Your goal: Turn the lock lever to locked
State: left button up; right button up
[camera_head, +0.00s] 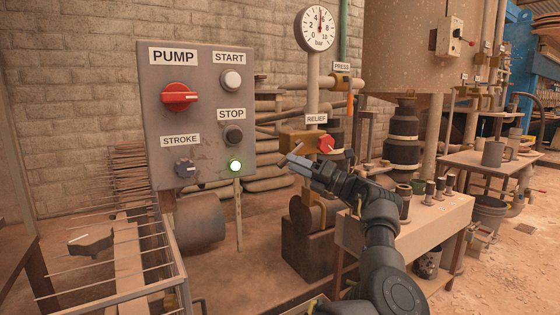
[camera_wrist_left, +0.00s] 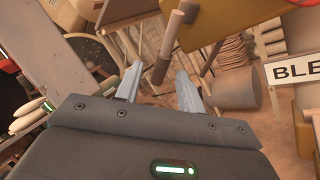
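My left gripper (camera_head: 300,161) is beside the tan valve block (camera_head: 292,139), below the RELIEF label (camera_head: 316,119). In the left wrist view my left gripper (camera_wrist_left: 160,72) has its two fingers apart. A short brown rod-like lever (camera_wrist_left: 161,62) hangs from the tan body (camera_wrist_left: 215,16), its end between the fingertips with a visible gap on each side. No label shows on this lever, so I cannot tell for sure that it is the lock lever. In the head view the gripper largely hides it. My right gripper is not in view.
A grey panel (camera_head: 202,60) with a red PUMP knob (camera_head: 180,97) stands left of the gripper. A red relief knob (camera_head: 326,144) is close to the fingers. A gauge (camera_head: 318,29) stands above.

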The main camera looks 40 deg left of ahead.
aim_at(284, 160)
pick_arm(q)
jog(key=b+x, duration=0.1)
jog(key=x, duration=0.3)
jog(key=shift+a+f+b, duration=0.15)
jog(key=shift+b, duration=0.15)
jog(key=shift+s+a+r, duration=0.15)
jog(key=shift+a+r, duration=0.2)
jog(key=shift+a, duration=0.2)
jog(key=shift+c, duration=0.5)
grip_shut()
